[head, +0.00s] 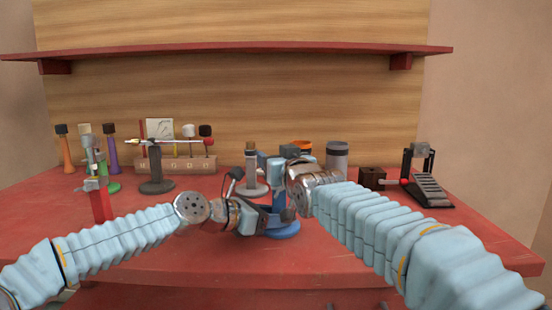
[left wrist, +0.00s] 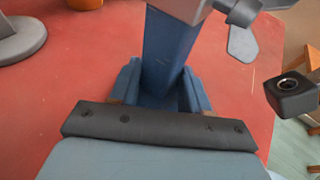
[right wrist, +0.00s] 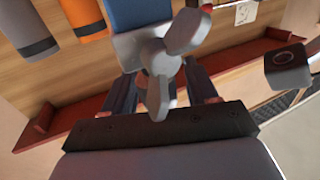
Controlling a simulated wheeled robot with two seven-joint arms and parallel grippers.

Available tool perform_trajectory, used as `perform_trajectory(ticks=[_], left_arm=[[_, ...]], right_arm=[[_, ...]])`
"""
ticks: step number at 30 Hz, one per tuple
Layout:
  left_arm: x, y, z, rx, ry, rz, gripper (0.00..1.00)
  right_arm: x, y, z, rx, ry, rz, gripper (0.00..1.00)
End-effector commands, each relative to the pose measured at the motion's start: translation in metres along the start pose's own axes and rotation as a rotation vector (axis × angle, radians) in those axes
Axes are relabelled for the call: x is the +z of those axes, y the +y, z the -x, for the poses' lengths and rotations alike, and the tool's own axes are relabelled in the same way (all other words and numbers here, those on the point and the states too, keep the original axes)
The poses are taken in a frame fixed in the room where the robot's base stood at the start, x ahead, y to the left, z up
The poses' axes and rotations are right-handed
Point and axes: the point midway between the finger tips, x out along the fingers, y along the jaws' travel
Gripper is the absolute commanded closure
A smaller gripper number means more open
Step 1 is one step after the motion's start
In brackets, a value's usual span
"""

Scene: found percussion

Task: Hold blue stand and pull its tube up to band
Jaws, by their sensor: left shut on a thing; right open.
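The stand's blue tube (head: 276,169) rises above a light grey collar with a wing nut (right wrist: 160,65). My right gripper (right wrist: 162,90) is open, close to the collar and wing nut; its fingers are on either side of the wing nut in the right wrist view. I cannot make out a band on the tube.
A grey stand with a horizontal rod (head: 156,186) and a wooden rack (head: 180,165) are at the back left. A small grey stand (head: 253,188) is just behind. A grey canister (head: 337,157), dark box (head: 372,177) and pedal (head: 432,190) are right. A red shelf (head: 230,48) hangs above.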

Motion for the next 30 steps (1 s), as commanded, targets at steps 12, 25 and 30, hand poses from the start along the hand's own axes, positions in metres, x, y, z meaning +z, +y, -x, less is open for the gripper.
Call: perform_trajectory(ticks=[12, 25, 30], left_arm=[[-0.005, 0.002, 0.000, 0.002, 0.007, 0.001, 0.71], [-0.004, 0.003, 0.000, 0.003, 0.006, 0.001, 0.71], [-0.004, 0.003, 0.000, 0.003, 0.006, 0.001, 0.71]], right_arm=[[0.001, 0.000, -0.002, 0.000, 0.000, -0.001, 0.57], [0.000, -0.001, -0.002, -0.001, 0.000, -0.001, 1.00], [-0.019, -0.001, -0.002, -0.001, 0.006, 0.000, 1.00]])
